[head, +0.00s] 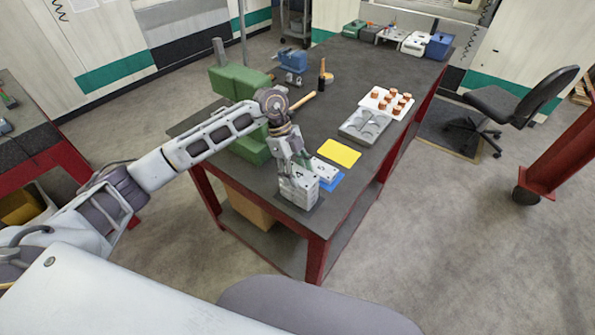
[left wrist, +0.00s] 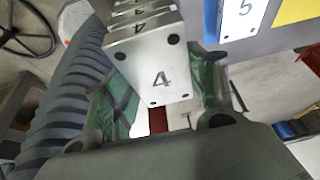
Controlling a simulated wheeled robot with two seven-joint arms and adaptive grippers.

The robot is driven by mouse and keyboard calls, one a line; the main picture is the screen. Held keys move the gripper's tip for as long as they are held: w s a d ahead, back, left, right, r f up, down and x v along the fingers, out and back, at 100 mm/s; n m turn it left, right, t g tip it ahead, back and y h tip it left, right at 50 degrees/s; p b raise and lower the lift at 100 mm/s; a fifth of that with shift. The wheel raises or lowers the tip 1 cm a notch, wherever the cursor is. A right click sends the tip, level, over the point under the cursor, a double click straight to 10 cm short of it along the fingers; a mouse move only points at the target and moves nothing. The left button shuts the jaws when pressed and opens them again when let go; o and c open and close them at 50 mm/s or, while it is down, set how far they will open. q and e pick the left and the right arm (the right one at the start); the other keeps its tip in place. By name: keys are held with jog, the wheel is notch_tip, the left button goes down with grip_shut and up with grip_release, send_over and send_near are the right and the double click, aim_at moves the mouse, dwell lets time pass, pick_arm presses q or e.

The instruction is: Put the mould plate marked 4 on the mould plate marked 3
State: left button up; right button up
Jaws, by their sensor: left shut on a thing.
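The light grey mould plate marked 4 (left wrist: 150,58) fills the upper middle of the left wrist view, between the green-padded fingers. My left gripper (head: 298,172) points down at the near end of the workbench and is shut on this plate. In the head view a stack of light grey mould plates (head: 299,191) is right under the gripper, on a dark mat. The held plate looks on or just above the stack; I cannot tell if they touch. The mark 3 cannot be read in either view. My right gripper is out of view.
A mould plate marked 5 (left wrist: 238,18) lies on a blue mat (head: 331,183) beside the stack. Beyond are a yellow mat (head: 340,153), a grey tray (head: 364,126) and a white board with copper-coloured parts (head: 386,102). A green machine (head: 240,83) stands left, with a mallet (head: 303,99).

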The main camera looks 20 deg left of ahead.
pick_arm(q)
jog(key=o, duration=1.4)
jog(key=shift+r, duration=0.15)
jog(key=b+v, duration=0.1)
jog(key=v, duration=1.1)
jog(key=shift+b, duration=0.3)
jog(key=shift+d, duration=0.1)
